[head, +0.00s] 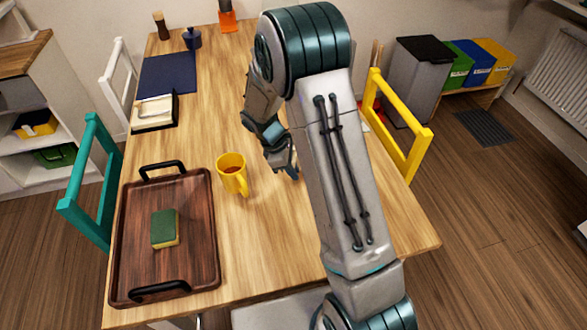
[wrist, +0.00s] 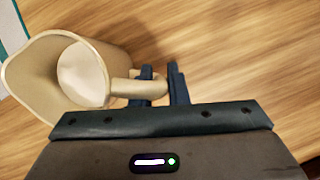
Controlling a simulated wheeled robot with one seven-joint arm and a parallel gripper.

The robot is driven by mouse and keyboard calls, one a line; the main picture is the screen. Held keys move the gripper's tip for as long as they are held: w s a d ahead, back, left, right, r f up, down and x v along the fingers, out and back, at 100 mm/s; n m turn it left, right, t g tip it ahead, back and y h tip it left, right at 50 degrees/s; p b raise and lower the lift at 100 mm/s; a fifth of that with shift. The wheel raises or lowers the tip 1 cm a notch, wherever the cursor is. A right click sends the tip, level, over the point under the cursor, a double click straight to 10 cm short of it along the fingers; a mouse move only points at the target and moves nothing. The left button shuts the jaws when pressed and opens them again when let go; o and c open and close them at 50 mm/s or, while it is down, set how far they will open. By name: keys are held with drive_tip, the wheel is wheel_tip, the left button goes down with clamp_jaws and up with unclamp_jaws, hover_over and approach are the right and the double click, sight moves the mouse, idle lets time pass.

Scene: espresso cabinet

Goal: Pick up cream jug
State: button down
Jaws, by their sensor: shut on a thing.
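The cream jug (wrist: 85,72) is cream-coloured, with a pale round patch inside, and sits at the left of the wrist view with its open mouth to the left. My gripper (wrist: 163,82) is shut on the jug's handle, which passes between the two dark blue fingers. In the head view my gripper (head: 292,168) is low over the middle of the table, partly behind my arm.
A yellow mug (head: 231,174) with a brown drink stands left of my gripper. A dark wooden tray (head: 130,235) holds a green-and-yellow sponge (head: 164,228). A butter dish (head: 154,112), a navy mat (head: 168,77) and a yellow chair (head: 408,140) are farther off. The wooden table is bare near its front right.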

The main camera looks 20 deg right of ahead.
drive_tip(key=shift+r, duration=1.65)
drive_tip(key=s+d+r, duration=0.1)
drive_tip(key=s+r, duration=0.6)
drive_tip(key=s, duration=0.4)
drive_tip(key=shift+s+d+b, duration=0.15)
drive_tip(key=shift+s+b, duration=0.05)
drive_tip(key=shift+b, duration=0.2)
